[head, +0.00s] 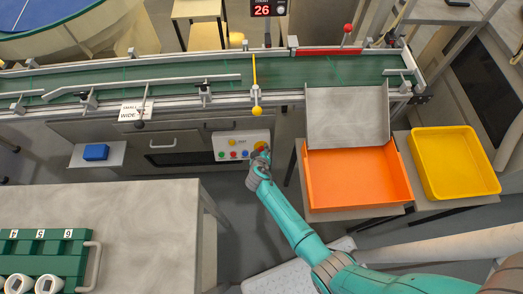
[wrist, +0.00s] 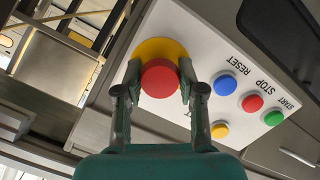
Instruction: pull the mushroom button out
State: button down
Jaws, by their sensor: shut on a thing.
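The red mushroom button (wrist: 160,79) sits on a yellow round backing (wrist: 163,48) on the white control panel (wrist: 221,49) in the wrist view. My gripper (wrist: 154,88) has its two fingers on either side of the red button's head and is shut on it. In the head view my gripper (head: 260,158) is at the right end of the panel (head: 228,156), covering most of the button; part of the yellow backing (head: 260,146) shows above it. How far the button stands out cannot be told.
Blue reset (wrist: 226,85), red stop (wrist: 252,103), green start (wrist: 273,118) and yellow (wrist: 220,130) buttons share the panel. The green conveyor (head: 180,76) runs above it. An orange tray (head: 355,180) and a yellow tray (head: 453,163) stand right of my arm. A grey table (head: 140,215) is at lower left.

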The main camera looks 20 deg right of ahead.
jog(key=shift+s+a+r, duration=0.15)
jog(key=shift+s+r, duration=0.1)
jog(key=shift+s, duration=0.25)
jog(key=c, duration=0.7)
grip_release()
jog(key=shift+o, duration=0.2)
jog(key=v, duration=1.2)
